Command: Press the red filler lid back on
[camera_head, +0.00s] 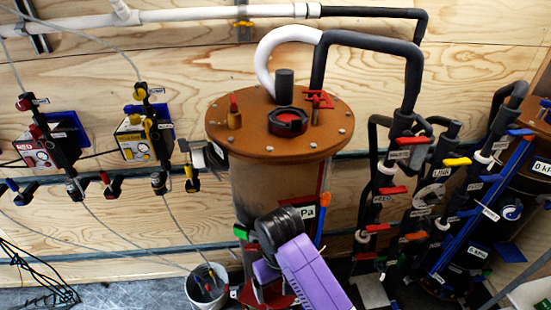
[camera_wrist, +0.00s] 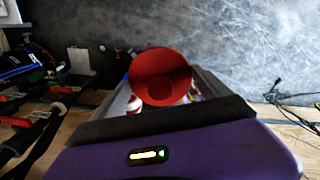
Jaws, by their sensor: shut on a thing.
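The red filler lid (camera_wrist: 160,72) is in the middle of the wrist view, a round cup shape with its hollow side toward the camera. My gripper (camera_wrist: 163,97) is shut on it. In the head view my purple and black arm end is in front of the tank's lower part, low in the picture; the fingers are mostly hidden there. The tank (camera_head: 270,185) has a brown bolted cover (camera_head: 235,140).
A dark upright stub (camera_head: 285,85), a brass fitting with a red tip (camera_head: 234,115) and a red-handled valve (camera_head: 318,99) stand around the port. White and black pipes arch above. Valves and dark pipes (camera_head: 395,180) crowd the right. A white bucket (camera_head: 206,285) stands lower left.

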